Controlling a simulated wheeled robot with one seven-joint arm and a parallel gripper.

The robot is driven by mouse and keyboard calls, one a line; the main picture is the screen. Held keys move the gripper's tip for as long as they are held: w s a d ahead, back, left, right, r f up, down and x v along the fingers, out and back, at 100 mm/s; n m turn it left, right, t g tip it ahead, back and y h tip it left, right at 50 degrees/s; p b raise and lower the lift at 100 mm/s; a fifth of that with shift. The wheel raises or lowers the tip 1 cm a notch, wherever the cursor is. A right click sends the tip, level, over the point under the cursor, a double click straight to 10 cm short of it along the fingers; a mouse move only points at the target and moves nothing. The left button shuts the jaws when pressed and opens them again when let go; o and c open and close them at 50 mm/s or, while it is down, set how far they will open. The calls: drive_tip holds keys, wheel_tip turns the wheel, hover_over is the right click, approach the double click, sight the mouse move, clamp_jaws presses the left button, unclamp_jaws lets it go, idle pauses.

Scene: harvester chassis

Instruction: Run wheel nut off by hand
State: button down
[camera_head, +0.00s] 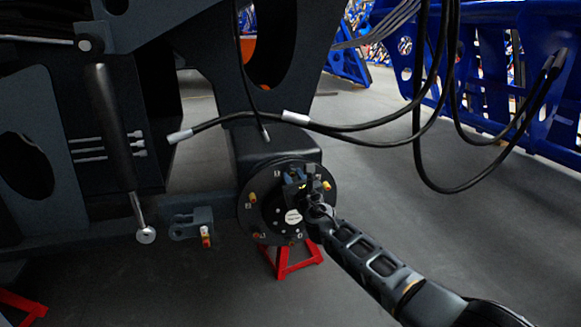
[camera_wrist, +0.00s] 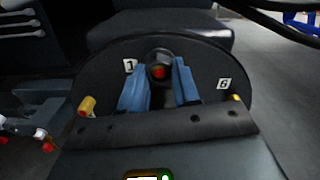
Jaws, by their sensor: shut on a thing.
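The round dark hub plate (camera_head: 259,216) stands upright at the middle of the head view, with studs around its face. It fills the upper part of the wrist view (camera_wrist: 212,62). In the head view my gripper (camera_head: 294,176) is at the upper part of the plate and hides the nut. How far the nut is threaded on cannot be told.
Other studs with yellow and red ends, such as the left one (camera_wrist: 86,106), stand around the plate. A red stand (camera_head: 290,262) is below the hub. Black hoses (camera_head: 355,128) hang above and to the right. The floor at right is open.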

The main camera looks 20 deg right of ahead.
drive_tip(key=shift+f+n, duration=0.2)
drive_tip(key=shift+n, duration=0.2)
drive_tip(key=c, duration=0.7)
unclamp_jaws()
drive_tip(key=shift+r, duration=0.15)
drive_tip(key=shift+c, duration=0.2)
drive_tip(key=shift+c, duration=1)
drive_tip(key=shift+s, duration=0.1)
drive_tip(key=shift+s+r+p, duration=0.1)
drive_tip(key=shift+s+p, duration=0.85)
drive_tip(key=shift+s, duration=0.1)
